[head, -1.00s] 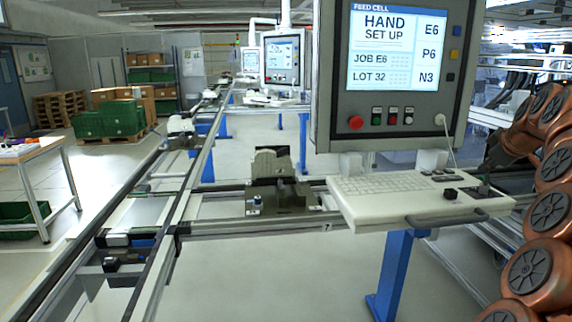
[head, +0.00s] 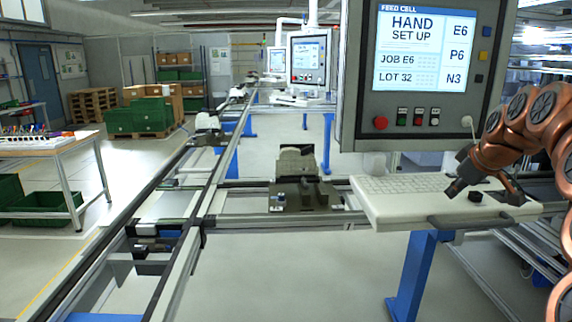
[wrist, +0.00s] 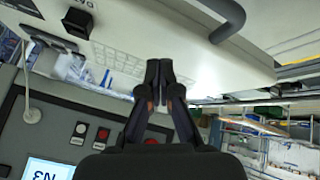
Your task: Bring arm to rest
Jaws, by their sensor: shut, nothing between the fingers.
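My gripper (head: 456,188) is at the right of the head view, at the end of my copper-coloured arm. It is above the white keyboard shelf (head: 395,212) and in front of the grey control panel (head: 350,80). In the wrist view my gripper (wrist: 159,75) has its two dark fingertips together with nothing between them. The wrist picture is turned over, with the keyboard shelf (wrist: 230,65) across the top and the panel's buttons at lower left. Part of my arm is cut off by the right edge of the head view.
The panel screen (head: 426,46) reads HAND SET UP. A workbench (head: 45,148) and green crates (head: 45,215) stand far left. Floor is open beyond the rail.

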